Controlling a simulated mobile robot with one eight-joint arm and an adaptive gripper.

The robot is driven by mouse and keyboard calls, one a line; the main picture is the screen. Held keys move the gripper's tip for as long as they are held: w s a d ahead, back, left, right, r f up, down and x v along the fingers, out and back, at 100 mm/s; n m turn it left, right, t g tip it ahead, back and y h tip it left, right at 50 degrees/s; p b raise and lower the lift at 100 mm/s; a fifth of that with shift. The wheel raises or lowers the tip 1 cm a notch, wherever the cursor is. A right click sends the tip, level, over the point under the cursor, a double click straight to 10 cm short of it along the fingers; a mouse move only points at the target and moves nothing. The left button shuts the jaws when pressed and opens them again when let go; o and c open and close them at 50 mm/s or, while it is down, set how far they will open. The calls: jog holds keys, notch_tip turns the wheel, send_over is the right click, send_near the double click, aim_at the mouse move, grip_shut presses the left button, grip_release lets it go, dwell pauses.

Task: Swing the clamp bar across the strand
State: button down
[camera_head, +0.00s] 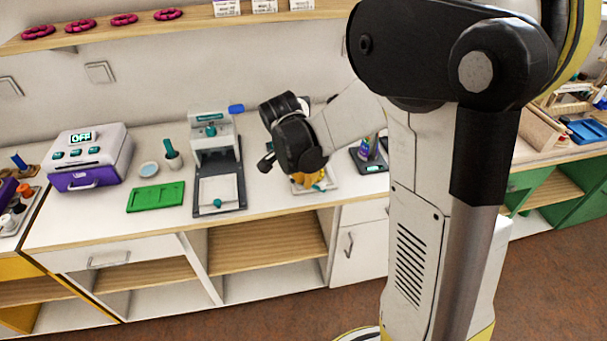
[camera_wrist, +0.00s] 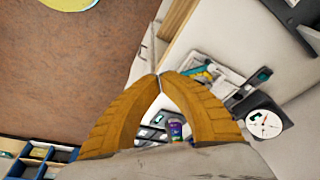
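My gripper (camera_head: 307,180) hangs over a small white board (camera_head: 327,184) at the front of the white counter, partly covering it in the head view. In the wrist view, the yellow fingers of my gripper (camera_wrist: 158,76) come together at their tips, with nothing visible between the tips. The white board (camera_wrist: 228,87) lies beyond them to the right, with teal and yellow parts (camera_wrist: 203,72) on it. The clamp bar and the strand are too small and too hidden to tell apart. I cannot tell whether my gripper touches the board.
A dark device with a white dial (camera_wrist: 264,124) stands beside the board. A grey press (camera_head: 214,150) and a green tray (camera_head: 156,197) stand to the left, with a purple-and-white machine (camera_head: 88,157) farther left. A shelf (camera_head: 180,25) runs above the counter.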

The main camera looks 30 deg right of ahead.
aim_at(320, 188)
jog(key=shift+w+d+f+b, duration=0.4)
jog(key=shift+d+f+b, duration=0.45)
jog(key=shift+f, duration=0.65)
jog(key=shift+w+d+f+b, duration=0.4)
jog(key=shift+d+f+b, duration=0.3)
jog(key=shift+d+f, duration=0.6)
jog(key=shift+w+d+f+b, duration=0.4)
jog(key=shift+d+f+b, duration=0.35)
jog(key=shift+f, duration=0.9)
jog(key=shift+d, duration=0.1)
jog(key=shift+w+d+n, duration=0.1)
jog(key=shift+d+n, duration=0.15)
jog(key=shift+n, duration=0.05)
jog(key=shift+w+d+n, duration=0.1)
jog(key=shift+d+n, duration=0.3)
